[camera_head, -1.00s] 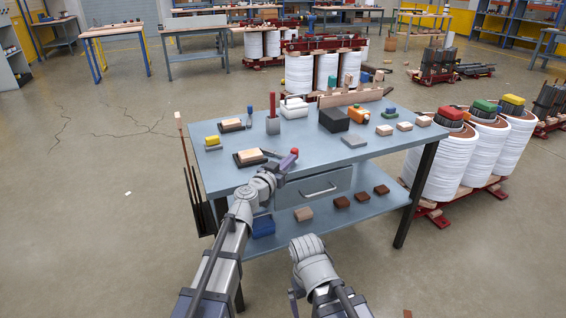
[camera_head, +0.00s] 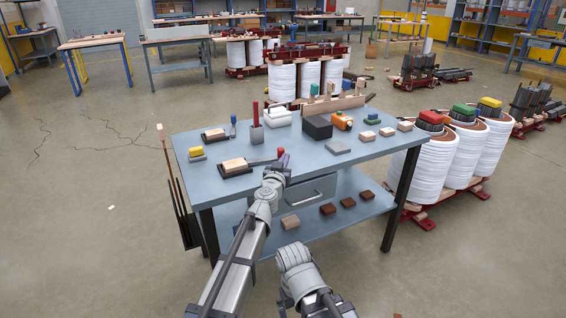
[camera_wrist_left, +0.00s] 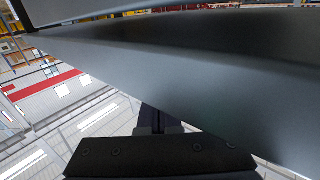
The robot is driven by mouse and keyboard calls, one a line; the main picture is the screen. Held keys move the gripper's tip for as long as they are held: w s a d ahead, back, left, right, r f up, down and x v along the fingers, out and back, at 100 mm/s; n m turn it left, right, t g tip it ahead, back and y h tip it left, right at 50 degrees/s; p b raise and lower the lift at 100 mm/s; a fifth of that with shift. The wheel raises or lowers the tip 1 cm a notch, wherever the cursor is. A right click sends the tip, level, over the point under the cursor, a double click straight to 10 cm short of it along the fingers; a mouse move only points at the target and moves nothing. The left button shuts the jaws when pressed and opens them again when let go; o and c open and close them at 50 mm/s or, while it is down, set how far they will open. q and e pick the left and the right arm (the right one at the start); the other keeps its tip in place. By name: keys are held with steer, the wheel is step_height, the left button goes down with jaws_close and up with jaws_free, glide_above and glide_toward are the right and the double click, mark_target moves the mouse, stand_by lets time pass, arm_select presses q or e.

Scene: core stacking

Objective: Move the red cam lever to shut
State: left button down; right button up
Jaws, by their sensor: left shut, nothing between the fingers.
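The red cam lever (camera_head: 264,162) reaches right from a dark fixture (camera_head: 236,173) near the table's front left. A pale wooden block (camera_head: 235,165) lies on that fixture. The lever's red end (camera_head: 280,153) is beside the tip of my left gripper (camera_head: 279,164). From the head view I cannot tell whether they touch. My left gripper is shut and empty. Its dark fingers (camera_wrist_left: 159,119) show in the left wrist view before a plain grey surface, with no lever visible there. My right arm is low in front of the table, and its fingers are not visible.
The blue-grey table (camera_head: 210,188) has a drawer (camera_head: 308,194) under its front edge. A grey holder with a red upright handle (camera_head: 255,115) and a black box (camera_head: 317,127) stand farther back. Brown blocks lie on the lower shelf.

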arm_select(q)
steer(key=n+y, duration=0.1)
steer(key=w+y, duration=0.1)
steer(key=shift+d+n+t+y, duration=0.2)
steer(key=shift+n+t+y, duration=0.1)
steer(key=shift+n+y, duration=0.1)
steer(key=shift+w+a, duration=0.1)
steer(key=shift+a, duration=0.05)
steer(key=shift+w, duration=0.55)
